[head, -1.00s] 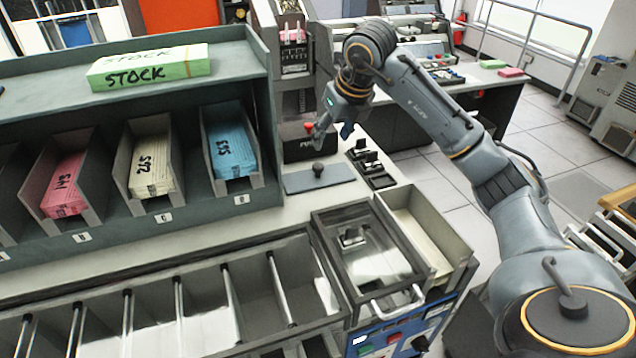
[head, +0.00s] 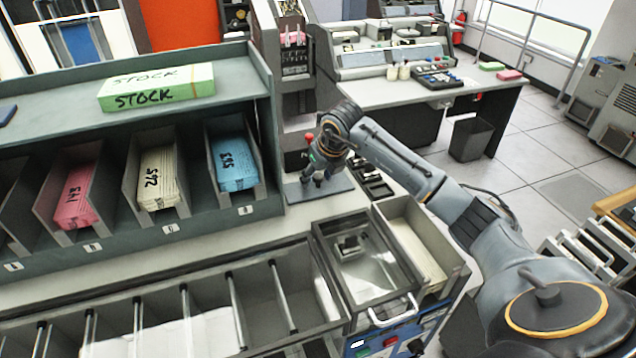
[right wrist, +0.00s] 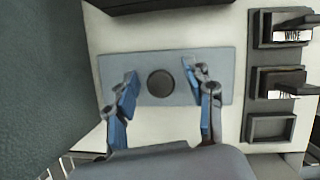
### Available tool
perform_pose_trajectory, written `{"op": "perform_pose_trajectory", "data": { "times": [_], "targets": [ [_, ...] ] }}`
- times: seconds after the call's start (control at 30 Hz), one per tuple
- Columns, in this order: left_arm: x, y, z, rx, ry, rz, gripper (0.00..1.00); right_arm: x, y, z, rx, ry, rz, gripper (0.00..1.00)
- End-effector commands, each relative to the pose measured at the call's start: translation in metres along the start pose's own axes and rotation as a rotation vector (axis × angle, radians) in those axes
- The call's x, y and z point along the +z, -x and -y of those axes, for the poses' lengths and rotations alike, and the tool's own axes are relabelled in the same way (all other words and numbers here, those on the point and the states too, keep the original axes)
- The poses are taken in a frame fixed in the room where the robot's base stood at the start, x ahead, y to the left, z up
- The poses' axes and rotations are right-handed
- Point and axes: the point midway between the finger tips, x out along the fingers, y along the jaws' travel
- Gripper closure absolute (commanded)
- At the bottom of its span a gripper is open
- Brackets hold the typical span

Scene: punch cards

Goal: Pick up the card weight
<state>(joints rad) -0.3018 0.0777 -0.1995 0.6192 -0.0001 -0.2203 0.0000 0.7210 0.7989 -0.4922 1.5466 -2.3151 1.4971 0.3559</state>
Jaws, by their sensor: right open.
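The card weight (right wrist: 215,62) is a flat grey plate with a round dark knob (right wrist: 160,84) at its middle. It lies flat on the pale counter; in the head view its plate (head: 341,184) shows beside my right gripper (head: 318,178), which hides the knob there. In the right wrist view my right gripper (right wrist: 161,78) is open, with one blue-padded finger on each side of the knob and gaps between. I cannot tell the exact height of the fingertips over the plate. My left gripper is not in view.
Black stamp-like holders (right wrist: 270,85) stand close to the right of the plate. The dark green card rack (head: 262,120) rises to its left. A clear-lidded bin (head: 365,262) and a card tray (head: 415,245) are in front.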

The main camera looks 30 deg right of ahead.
Motion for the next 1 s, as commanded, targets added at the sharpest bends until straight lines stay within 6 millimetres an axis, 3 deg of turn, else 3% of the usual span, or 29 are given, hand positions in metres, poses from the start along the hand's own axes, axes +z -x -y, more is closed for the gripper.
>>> {"op": "perform_pose_trajectory", "data": {
  "times": [0.17, 0.43, 0.47, 0.8, 1.0],
  "targets": [
    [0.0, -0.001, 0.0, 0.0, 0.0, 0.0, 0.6, 0.0, -0.001, 0.0, -0.001, 0.0, 0.0, 0.47],
    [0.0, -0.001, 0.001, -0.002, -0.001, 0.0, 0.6, 0.0, -0.001, 0.0, -0.001, 0.0, 0.0, 0.98],
    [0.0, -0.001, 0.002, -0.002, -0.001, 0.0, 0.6, 0.0, 0.0, 0.0, -0.001, 0.0, 0.0, 1.0],
    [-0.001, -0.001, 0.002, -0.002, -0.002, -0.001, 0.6, 0.001, 0.001, 0.001, 0.0, 0.0, 0.004, 1.0],
    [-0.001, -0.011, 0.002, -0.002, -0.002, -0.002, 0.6, 0.002, 0.004, 0.004, -0.003, 0.0, 0.005, 1.0]
  ]
}}
